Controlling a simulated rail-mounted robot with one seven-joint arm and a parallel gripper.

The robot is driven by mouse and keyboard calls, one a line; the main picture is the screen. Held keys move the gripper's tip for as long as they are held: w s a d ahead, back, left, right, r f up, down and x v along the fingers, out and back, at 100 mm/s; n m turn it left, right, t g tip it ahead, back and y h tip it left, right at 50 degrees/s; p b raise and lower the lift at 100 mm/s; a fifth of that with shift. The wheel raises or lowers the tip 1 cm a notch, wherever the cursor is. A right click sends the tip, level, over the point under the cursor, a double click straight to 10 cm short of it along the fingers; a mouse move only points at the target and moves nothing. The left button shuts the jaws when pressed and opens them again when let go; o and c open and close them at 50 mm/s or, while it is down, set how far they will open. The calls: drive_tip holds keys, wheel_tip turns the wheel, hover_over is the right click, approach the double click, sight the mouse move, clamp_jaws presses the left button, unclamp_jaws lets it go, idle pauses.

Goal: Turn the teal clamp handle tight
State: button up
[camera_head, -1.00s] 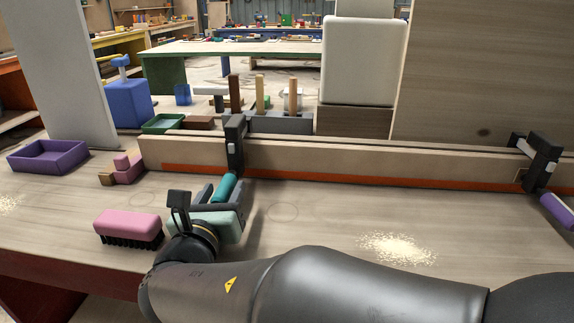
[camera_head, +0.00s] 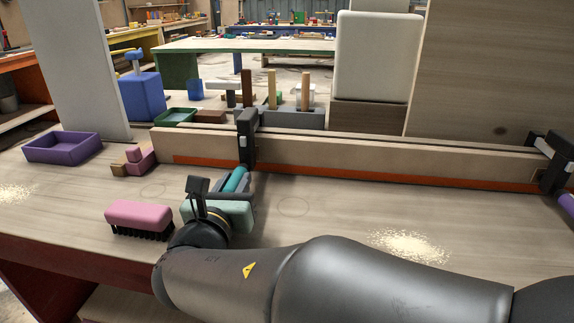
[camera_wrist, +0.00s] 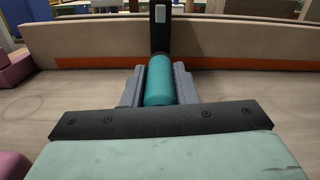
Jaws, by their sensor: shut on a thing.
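The teal clamp handle (camera_wrist: 159,82) lies between the two grey fingers of my gripper (camera_wrist: 160,88) in the wrist view. My gripper is shut on the handle. In the head view the teal handle (camera_head: 235,179) shows just beyond my wrist, partly hidden by the gripper. The handle belongs to a dark clamp (camera_head: 247,138) that stands upright over the pale curved stringer (camera_head: 340,153). The clamp's dark bar also shows in the wrist view (camera_wrist: 160,30), directly behind the handle.
A second dark clamp (camera_head: 553,165) with a purple handle (camera_head: 567,203) sits at the stringer's right. A pink brush (camera_head: 139,216) lies left of my wrist. Pink and tan blocks (camera_head: 138,158) and a purple tray (camera_head: 62,147) are farther left. Sawdust (camera_head: 408,245) lies on the bench.

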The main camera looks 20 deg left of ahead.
drive_tip(key=m+b, duration=0.3)
drive_tip(key=b, duration=0.1)
drive_tip(key=shift+d+f+m, duration=0.1)
drive_tip(key=shift+f+m, duration=0.15)
drive_tip(key=shift+m, duration=0.05)
drive_tip(key=m+b, duration=0.3)
drive_tip(key=shift+r, duration=0.15)
drive_tip(key=shift+r+b, duration=0.1)
drive_tip(key=shift+b, duration=0.3)
drive_tip(key=o, duration=1)
drive_tip(key=shift+s, duration=0.15)
drive_tip(key=p+v, duration=0.3)
drive_tip(key=v, duration=1.4)
drive_tip(key=shift+p, duration=0.3)
drive_tip(key=shift+s, duration=0.1)
